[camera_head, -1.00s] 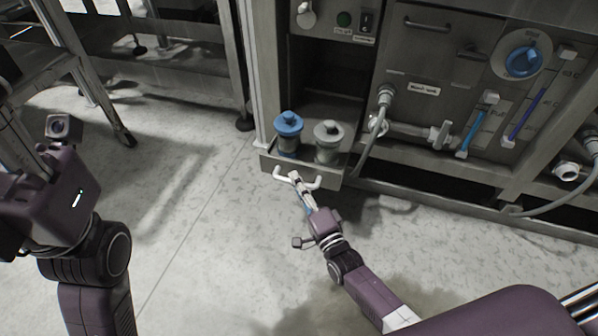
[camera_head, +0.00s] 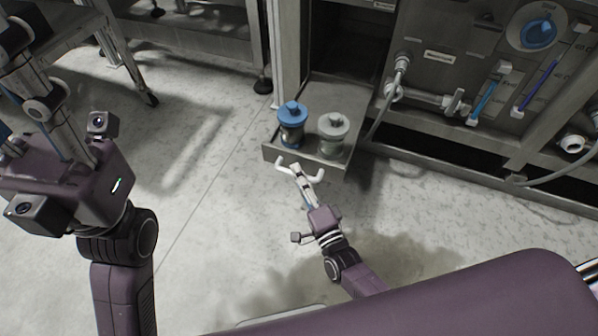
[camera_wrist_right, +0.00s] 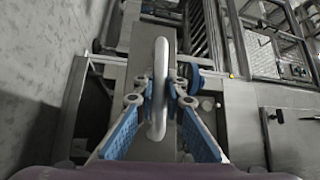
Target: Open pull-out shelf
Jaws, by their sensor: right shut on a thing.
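The pull-out shelf (camera_head: 307,159) is a grey metal tray standing out from a low bay of the machine. A canister with a blue lid (camera_head: 291,125) and one with a grey-white lid (camera_head: 333,133) stand upright on it. Its white bar handle (camera_head: 316,175) is on the front face. My right gripper (camera_head: 297,170) is at the handle. In the right wrist view, its blue-padded fingers (camera_wrist_right: 160,102) are shut on the handle (camera_wrist_right: 160,75) from both sides. My left arm shows at the left of the head view, but its fingertips cannot be made out.
The machine panel at right has a blue dial (camera_head: 538,34), valves and a hanging hose (camera_head: 384,108). A metal rack (camera_head: 118,50) stands at upper left. The pale floor (camera_head: 215,190) in front of the shelf is clear.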

